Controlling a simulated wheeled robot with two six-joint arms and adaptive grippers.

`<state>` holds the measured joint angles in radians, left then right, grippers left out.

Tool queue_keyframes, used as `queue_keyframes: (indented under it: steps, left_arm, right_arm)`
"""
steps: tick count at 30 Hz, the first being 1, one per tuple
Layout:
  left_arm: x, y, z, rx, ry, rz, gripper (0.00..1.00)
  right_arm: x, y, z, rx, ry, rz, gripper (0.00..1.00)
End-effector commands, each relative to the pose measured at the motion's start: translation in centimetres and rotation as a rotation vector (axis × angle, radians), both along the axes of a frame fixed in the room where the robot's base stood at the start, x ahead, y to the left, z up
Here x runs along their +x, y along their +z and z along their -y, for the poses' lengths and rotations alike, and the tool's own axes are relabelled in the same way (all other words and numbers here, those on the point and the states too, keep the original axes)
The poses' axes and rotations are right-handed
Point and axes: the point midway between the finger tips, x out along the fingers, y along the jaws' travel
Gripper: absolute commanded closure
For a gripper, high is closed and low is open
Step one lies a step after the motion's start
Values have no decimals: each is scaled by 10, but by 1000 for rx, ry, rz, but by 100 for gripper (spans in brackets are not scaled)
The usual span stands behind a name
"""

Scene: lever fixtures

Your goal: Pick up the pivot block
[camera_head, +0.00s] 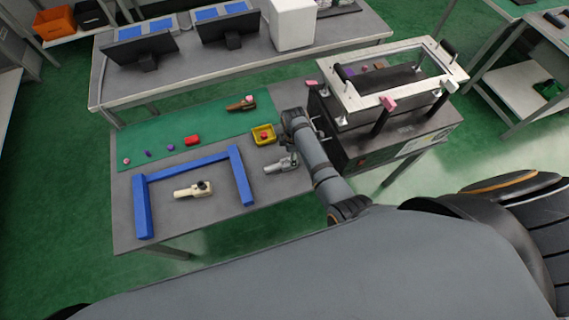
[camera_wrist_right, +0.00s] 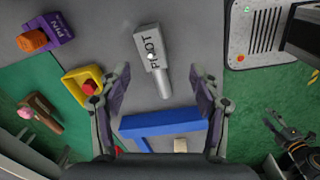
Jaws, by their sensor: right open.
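The pivot block (camera_wrist_right: 150,47) is a light grey block with a round rod, lettered on top, lying on the grey table in the right wrist view. In the head view it (camera_head: 283,164) lies just right of the blue frame, near my right arm. My right gripper (camera_wrist_right: 161,82) is open, its two fingers spread on either side of the rod end, with nothing held. I cannot tell its exact height above the block. In the head view its fingers are not clear.
A blue frame (camera_head: 246,180) stands left of the block, with a cream part (camera_head: 192,190) inside it. A black machine (camera_head: 365,135) stands at the right. Small parts lie on the green mat (camera_head: 215,122).

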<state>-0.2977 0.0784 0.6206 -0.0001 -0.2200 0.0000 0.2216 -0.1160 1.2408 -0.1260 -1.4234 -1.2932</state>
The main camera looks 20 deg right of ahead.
Motion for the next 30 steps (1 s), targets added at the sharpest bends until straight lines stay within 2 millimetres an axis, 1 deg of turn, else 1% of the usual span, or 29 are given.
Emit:
queue_keyframes:
  steps: [1,3,7,11,14,18,22,24,28,30]
  left_arm:
    - [0,2,-2,3,-1,0,49]
    - [0,3,-3,4,-1,0,49]
    - [-1,3,-2,2,-1,-1,49]
    - [-1,0,-1,1,-1,-1,49]
    - [-1,-10,-1,1,-1,-1,49]
    - [-1,-36,-1,1,-1,-2,49]
    - [-2,-57,-1,1,-1,-3,49]
    - [-2,-61,-1,1,-1,-3,49]
    - [-2,-59,-1,1,-1,-3,49]
    - [-2,-63,-1,1,-1,-3,49]
  right_arm:
    - [9,3,-9,3,74,-12,36]
    - [17,5,-19,5,172,-29,36]
    - [24,6,-27,5,267,-44,36]
    - [24,4,-27,5,273,-45,36]
    - [23,-6,-27,5,272,-44,36]
    - [23,-29,-27,5,271,-44,36]
    - [23,-48,-27,5,270,-43,36]
    - [23,-51,-27,5,270,-43,36]
    - [23,-48,-27,5,269,-44,36]
    - [23,-51,-27,5,269,-44,36]
